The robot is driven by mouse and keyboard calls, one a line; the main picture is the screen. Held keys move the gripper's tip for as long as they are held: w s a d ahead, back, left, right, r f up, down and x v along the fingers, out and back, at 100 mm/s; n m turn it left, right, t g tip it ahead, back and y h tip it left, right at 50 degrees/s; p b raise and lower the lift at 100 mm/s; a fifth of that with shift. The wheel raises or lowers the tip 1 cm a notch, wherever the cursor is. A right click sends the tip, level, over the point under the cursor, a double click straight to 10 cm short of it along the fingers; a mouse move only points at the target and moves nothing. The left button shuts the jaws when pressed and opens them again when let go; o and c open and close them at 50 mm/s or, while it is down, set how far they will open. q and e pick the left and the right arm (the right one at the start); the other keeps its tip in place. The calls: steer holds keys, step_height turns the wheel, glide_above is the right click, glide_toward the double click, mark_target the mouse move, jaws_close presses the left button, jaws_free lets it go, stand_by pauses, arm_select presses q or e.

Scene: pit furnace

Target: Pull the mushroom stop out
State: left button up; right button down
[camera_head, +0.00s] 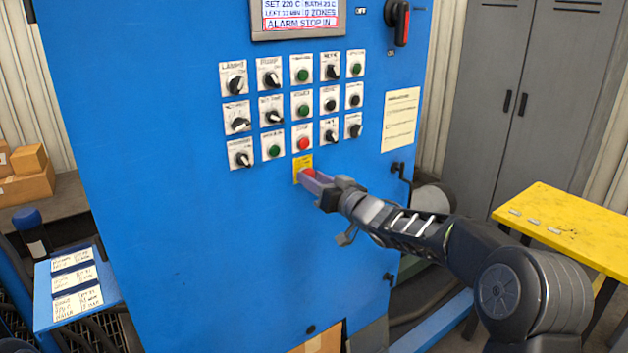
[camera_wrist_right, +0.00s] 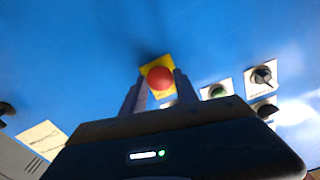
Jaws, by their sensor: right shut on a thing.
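The mushroom stop is a red round button on a yellow plate (camera_head: 303,162), low on the blue cabinet front below the rows of switches. Its red head (camera_head: 309,172) shows just past my right gripper (camera_head: 312,180) in the head view. In the right wrist view the red head (camera_wrist_right: 160,78) sits between the two fingertips (camera_wrist_right: 160,85), with a finger on each side. My right gripper is shut on it. The screen (camera_head: 300,15) above reads "ALARM STOP IN". My left gripper is not in view.
Rows of knobs and green buttons (camera_head: 301,110) lie just above the stop, with a red push button (camera_head: 303,143) close over it. A yellow table (camera_head: 565,225) stands at right. A grey locker (camera_head: 530,100) is behind. A black-and-red main switch (camera_head: 401,22) is at upper right.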

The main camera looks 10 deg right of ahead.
steer(key=shift+d, duration=0.1)
steer(key=shift+s+d, duration=0.1)
steer(key=shift+s, duration=0.35)
steer(key=c, duration=0.9)
jaws_free()
steer(key=shift+s+d, duration=0.1)
steer(key=b+v, duration=0.2)
steer(key=v, duration=0.5)
steer(key=shift+s, duration=0.3)
